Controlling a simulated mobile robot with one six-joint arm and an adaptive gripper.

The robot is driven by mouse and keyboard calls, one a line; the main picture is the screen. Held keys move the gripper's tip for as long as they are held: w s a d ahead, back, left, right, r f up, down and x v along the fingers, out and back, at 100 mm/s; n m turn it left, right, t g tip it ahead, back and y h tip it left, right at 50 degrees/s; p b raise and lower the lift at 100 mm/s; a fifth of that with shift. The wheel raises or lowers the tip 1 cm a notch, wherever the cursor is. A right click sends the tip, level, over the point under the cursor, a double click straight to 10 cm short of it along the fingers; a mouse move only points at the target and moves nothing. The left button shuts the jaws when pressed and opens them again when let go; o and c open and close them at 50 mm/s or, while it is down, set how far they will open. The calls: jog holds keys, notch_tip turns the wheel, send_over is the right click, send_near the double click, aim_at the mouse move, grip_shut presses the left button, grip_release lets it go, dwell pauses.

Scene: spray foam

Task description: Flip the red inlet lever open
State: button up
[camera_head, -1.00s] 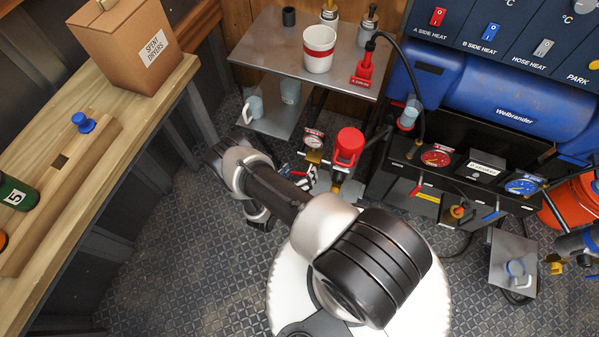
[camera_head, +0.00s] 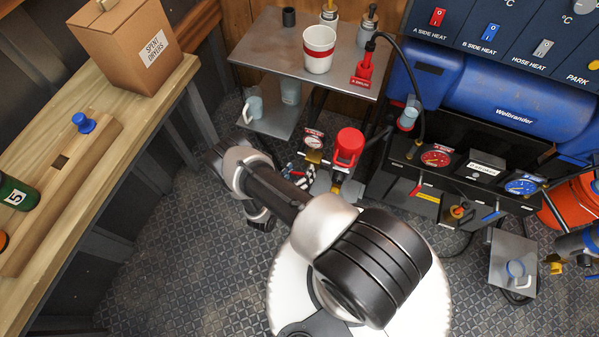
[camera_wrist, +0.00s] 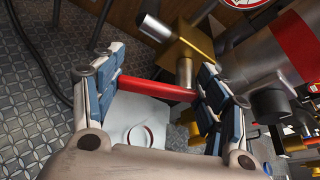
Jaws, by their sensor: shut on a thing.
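The red inlet lever (camera_wrist: 158,89) shows in the wrist view as a red bar running across between my two fingers. My gripper (camera_wrist: 158,92) is closed on it, one finger pad at each end. A brass valve body (camera_wrist: 185,50) with a metal pipe stub stands just beyond the lever. In the head view my gripper (camera_head: 303,178) is low beside the red-topped pump (camera_head: 348,148), below a round gauge (camera_head: 313,141). My wrist and the fingers hide most of the lever there.
A grey metal table (camera_head: 272,60) with a white-and-red cup (camera_head: 319,49) stands behind. The black machine front (camera_head: 455,180) with gauges is at right. A wooden bench (camera_head: 150,110) is at left. Patterned floor (camera_head: 190,250) is open at lower left.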

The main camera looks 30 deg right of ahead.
jog(key=shift+r+m+t+y+p, duration=0.4)
jog(key=shift+r+m+t+p, duration=0.15)
jog(key=shift+m+p, duration=0.45)
jog(key=shift+r+m+t+y+p, duration=0.1)
jog(key=shift+m+t+y+p, duration=0.2)
jog(key=shift+m+p, duration=0.3)
jog(key=o, duration=1.5)
jog(key=shift+o, duration=0.2)
jog(key=v, duration=1.2)
